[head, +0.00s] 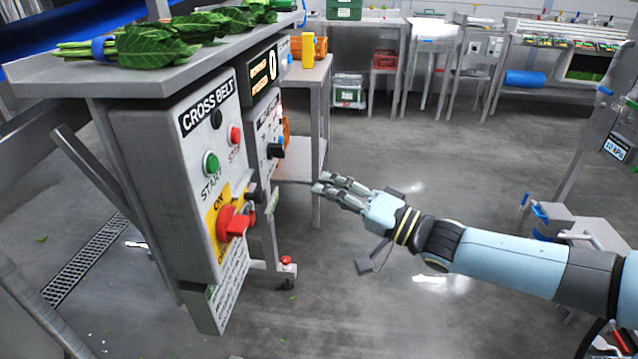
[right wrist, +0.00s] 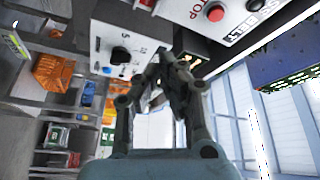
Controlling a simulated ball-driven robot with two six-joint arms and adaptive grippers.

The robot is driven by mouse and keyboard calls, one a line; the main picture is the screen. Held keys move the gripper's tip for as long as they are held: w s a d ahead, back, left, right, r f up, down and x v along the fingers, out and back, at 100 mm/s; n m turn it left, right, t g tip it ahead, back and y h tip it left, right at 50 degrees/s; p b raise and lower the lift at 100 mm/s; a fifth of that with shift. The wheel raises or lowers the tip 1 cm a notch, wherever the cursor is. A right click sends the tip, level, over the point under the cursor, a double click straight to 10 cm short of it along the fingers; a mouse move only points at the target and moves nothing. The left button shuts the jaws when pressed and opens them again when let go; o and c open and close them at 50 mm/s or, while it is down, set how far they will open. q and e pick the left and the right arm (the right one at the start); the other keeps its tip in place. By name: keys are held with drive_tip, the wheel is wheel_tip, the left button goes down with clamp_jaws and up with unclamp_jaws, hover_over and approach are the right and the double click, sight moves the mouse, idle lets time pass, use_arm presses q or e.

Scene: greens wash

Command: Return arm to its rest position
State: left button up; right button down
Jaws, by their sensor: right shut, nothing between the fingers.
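My right arm comes in from the right in the head view. Its right gripper (head: 325,187) is shut and empty, in the open air to the right of the control panel. In the right wrist view the right gripper (right wrist: 168,62) has its fingers together, with a control box (right wrist: 120,45) behind them. The cross belt control panel (head: 165,170) has a green start button (head: 211,162), a red stop button (head: 235,135) and a red rotary switch (head: 234,223). The gripper is apart from the panel. My left gripper is not in view.
Bunches of leafy greens (head: 165,38) lie on a metal shelf (head: 60,72) above the panel. A steel table (head: 312,75) stands behind the panel. A valve unit (head: 575,222) stands at the right. The grey floor (head: 400,140) between is mostly clear.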

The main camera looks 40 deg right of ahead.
drive_tip(key=s+a+f+m+g+h, duration=0.1)
drive_tip(key=s+f+g+h, duration=0.45)
drive_tip(key=f, duration=0.95)
drive_tip(key=s+f+g+h, duration=0.1)
drive_tip(key=s+f+g, duration=0.1)
drive_tip(key=s+f, duration=0.95)
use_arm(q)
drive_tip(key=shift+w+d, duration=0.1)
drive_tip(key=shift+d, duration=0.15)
use_arm(e)
drive_tip(key=s+a+f+n+g, duration=0.2)
drive_tip(key=s+f+n+g, duration=0.3)
drive_tip(key=s+f, duration=0.3)
drive_tip(key=s+a+f+n+g, duration=0.3)
drive_tip(key=s+f+n+g, duration=0.3)
drive_tip(key=s, duration=1.1)
wheel_tip(320, 180, down, 3)
drive_tip(key=shift+s+f, duration=0.1)
drive_tip(key=shift+s, duration=0.1)
